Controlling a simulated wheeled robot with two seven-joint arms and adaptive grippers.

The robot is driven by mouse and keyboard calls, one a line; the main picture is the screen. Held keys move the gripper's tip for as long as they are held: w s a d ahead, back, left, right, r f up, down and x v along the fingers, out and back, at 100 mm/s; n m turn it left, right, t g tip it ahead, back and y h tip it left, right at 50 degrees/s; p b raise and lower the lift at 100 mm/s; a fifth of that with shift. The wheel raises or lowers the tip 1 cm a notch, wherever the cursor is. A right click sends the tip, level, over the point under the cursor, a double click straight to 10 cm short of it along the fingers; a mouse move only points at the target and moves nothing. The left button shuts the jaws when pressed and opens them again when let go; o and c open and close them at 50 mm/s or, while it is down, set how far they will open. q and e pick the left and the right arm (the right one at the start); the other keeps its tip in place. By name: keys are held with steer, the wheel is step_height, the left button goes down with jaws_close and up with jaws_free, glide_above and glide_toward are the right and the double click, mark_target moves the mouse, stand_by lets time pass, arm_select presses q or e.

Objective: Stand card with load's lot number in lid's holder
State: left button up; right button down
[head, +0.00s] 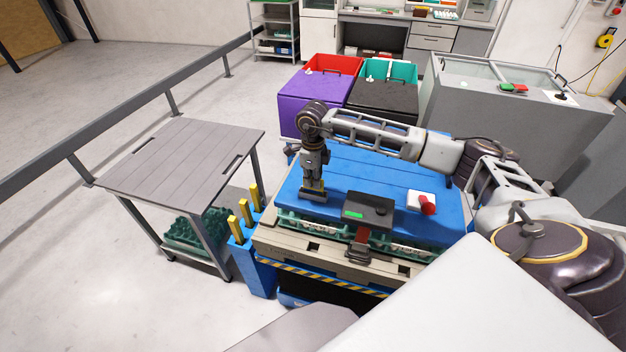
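A blue lid (360,165) covers a stack of green egg trays (330,222) on a beige pallet. My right gripper (313,196) points down over the lid's left front part, beside a dark box with a green display (369,209). Its fingers are too small and dark to show whether they are open or hold something. A dark bracket with a red part (361,240) is at the stack's front; I cannot tell whether it is the card holder. No card or lot number can be made out. My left gripper is not in view.
A white block with a red knob (427,204) sits on the lid's right. Yellow posts (245,211) stand in a blue base at the left. A grey slatted table (185,160) is farther left. Purple (318,92) and black (383,97) bins and a grey cabinet (500,110) stand behind.

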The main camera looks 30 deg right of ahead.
steer(key=shift+f, duration=0.4)
steer(key=c, duration=1.6)
jaws_free()
steer(key=shift+o, duration=0.2)
step_height(320, 180, up, 12)
